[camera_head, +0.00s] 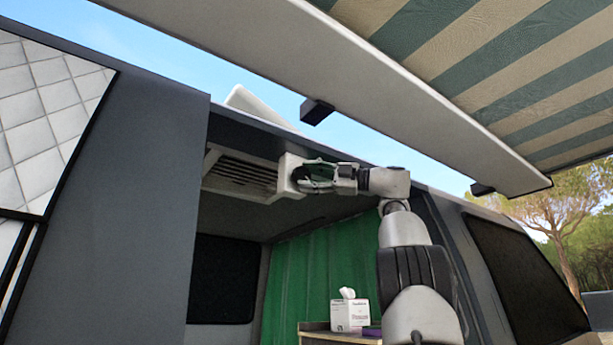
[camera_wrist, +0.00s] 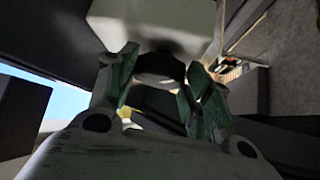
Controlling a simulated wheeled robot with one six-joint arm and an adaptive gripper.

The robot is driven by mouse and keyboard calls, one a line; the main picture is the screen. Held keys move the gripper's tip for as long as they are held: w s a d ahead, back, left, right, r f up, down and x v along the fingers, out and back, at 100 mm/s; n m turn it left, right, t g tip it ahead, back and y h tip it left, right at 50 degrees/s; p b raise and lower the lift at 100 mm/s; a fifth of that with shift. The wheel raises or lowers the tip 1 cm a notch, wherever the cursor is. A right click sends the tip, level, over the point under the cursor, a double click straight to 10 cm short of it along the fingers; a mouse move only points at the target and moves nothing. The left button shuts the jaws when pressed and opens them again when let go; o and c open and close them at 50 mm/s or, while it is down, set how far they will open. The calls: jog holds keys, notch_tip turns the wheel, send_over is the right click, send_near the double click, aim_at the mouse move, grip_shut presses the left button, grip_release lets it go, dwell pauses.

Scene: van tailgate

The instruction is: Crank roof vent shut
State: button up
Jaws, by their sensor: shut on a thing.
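The roof vent (camera_head: 238,172) is a pale frame with dark slats under the van's roof, above the open doorway. A white crank housing (camera_head: 290,165) sits at its right end and also fills the top of the wrist view (camera_wrist: 150,18). A pale lid (camera_head: 258,104) stands tilted up above the roof edge. My gripper (camera_head: 303,176) is at the housing, reaching from the right. In the wrist view my gripper (camera_wrist: 160,70) has its green fingers shut on a dark round crank knob (camera_wrist: 158,78) below the housing. The fingers hide most of the crank.
The striped awning (camera_head: 480,60) and its pale case (camera_head: 330,75) hang above and to the right. The van's dark side panels (camera_head: 150,190) flank the opening. Inside are a green curtain (camera_head: 320,265) and a tissue box (camera_head: 349,314) on a wooden cabinet (camera_head: 315,334).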

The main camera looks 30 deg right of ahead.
jog(key=shift+s+a+r+n+g, duration=0.1)
jog(key=shift+a+r+n+g, duration=0.1)
jog(key=shift+n+g, duration=0.1)
jog(key=o, duration=1)
jog(key=shift+a, duration=0.1)
jog(key=shift+o, duration=0.2)
jog(key=shift+f, duration=0.1)
jog(key=shift+s, duration=0.1)
jog(key=shift+s+d, duration=0.25)
jog(key=shift+d, duration=0.15)
jog(key=v, duration=1.1)
jog(key=shift+s+a, duration=0.2)
jog(key=shift+a, duration=0.1)
